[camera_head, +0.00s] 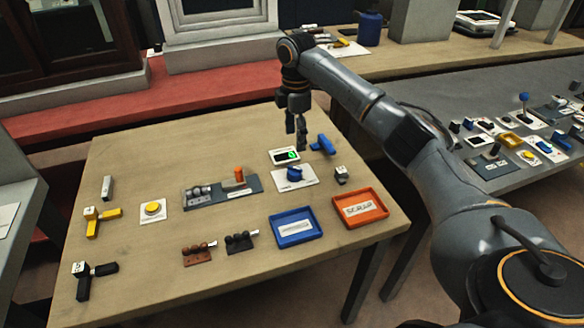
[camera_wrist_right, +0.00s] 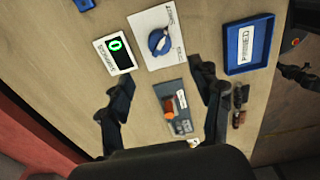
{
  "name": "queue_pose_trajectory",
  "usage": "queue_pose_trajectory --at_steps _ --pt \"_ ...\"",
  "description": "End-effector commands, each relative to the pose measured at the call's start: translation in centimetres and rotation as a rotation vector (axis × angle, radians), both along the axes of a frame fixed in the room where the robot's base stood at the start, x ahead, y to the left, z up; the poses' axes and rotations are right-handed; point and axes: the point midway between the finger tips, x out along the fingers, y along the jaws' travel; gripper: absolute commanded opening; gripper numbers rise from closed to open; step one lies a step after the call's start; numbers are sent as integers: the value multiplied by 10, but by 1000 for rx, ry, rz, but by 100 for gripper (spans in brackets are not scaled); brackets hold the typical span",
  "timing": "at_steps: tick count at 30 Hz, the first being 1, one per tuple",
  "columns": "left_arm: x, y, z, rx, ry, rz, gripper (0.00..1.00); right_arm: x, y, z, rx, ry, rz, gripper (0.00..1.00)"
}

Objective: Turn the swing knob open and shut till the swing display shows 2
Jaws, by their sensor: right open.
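The swing knob (camera_head: 294,174) is a blue knob on a white plate, on the wooden table's right part. It also shows in the right wrist view (camera_wrist_right: 158,42). The swing display (camera_head: 285,156) is a small white-framed block just behind the plate. In the right wrist view the display (camera_wrist_right: 115,52) shows a green 0. My right gripper (camera_head: 297,135) is open and empty, fingers pointing down, above the table near the display and apart from the knob. In the right wrist view its fingers (camera_wrist_right: 160,88) are spread, with nothing between them.
A blue T-shaped piece (camera_head: 322,145) lies right of the display. A grey fixture with an orange handle (camera_head: 238,178) is left of the knob. A blue tray (camera_head: 294,240) and an orange tray (camera_head: 360,224) stand nearer the front. The table's back left is clear.

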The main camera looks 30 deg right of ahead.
Motion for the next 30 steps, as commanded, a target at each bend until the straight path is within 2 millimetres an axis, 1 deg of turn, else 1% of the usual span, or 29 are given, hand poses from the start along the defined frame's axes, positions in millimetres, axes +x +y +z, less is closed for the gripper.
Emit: queue_pose_trajectory --at_steps 1,3,6,10,15,18,20,24,30 --pt "-14 1 0 1 20 0 0 -1 0 -10 0 3 0 64" --pt "-28 1 0 3 41 0 0 -1 0 -26 -1 4 -1 64" --pt "-39 2 1 5 56 0 0 -1 0 -48 -1 4 0 64" --pt "-35 2 2 4 50 0 0 -1 0 -75 -1 3 -1 64" --pt "-11 0 4 1 16 -1 0 -1 0 -102 -1 1 -2 64" --pt "-2 -1 5 -2 1 0 0 0 0 -111 -1 0 -1 64" --pt "-1 -1 5 -1 0 0 0 0 0 -115 -1 0 -1 64" --pt "-6 0 5 0 7 0 0 0 0 -119 -1 0 0 64" --pt "-16 0 4 1 23 0 0 0 0 -119 -1 -1 0 64"
